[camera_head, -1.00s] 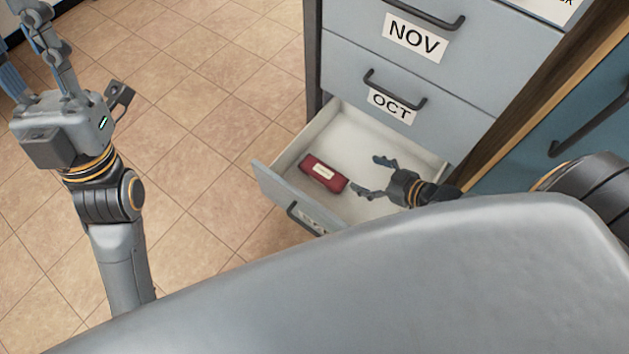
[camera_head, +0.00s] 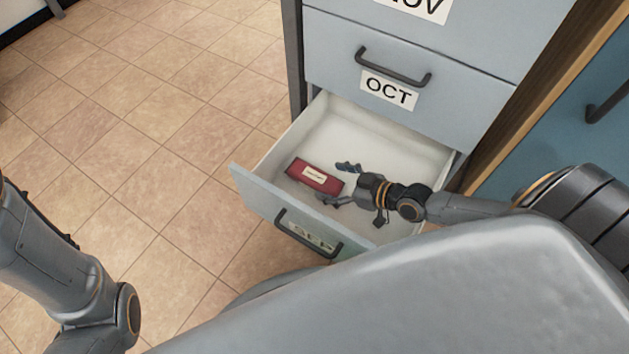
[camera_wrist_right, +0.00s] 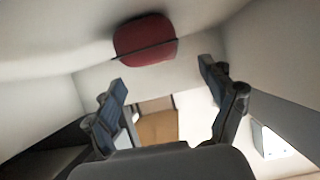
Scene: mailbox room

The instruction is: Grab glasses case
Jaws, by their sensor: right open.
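The glasses case (camera_head: 314,177) is a dark red box with a pale label, lying in the open bottom drawer (camera_head: 410,150) near its left end. In the right wrist view, the red case (camera_wrist_right: 145,42) shows at the top, beyond the fingertips. My right gripper (camera_head: 341,183) is inside the drawer, just right of the case, with its fingers spread toward it. In the wrist view the right gripper (camera_wrist_right: 161,75) is open and nothing is between its fingers. My left arm is at the left edge of the head view; its gripper is out of frame.
The drawer's front panel, with a handle (camera_head: 307,236) and an SEP label, stands nearest. Above is the closed OCT drawer (camera_head: 400,75). A wood panel and a blue cabinet (camera_head: 560,130) stand to the right. Tiled floor (camera_head: 130,130) at left is clear.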

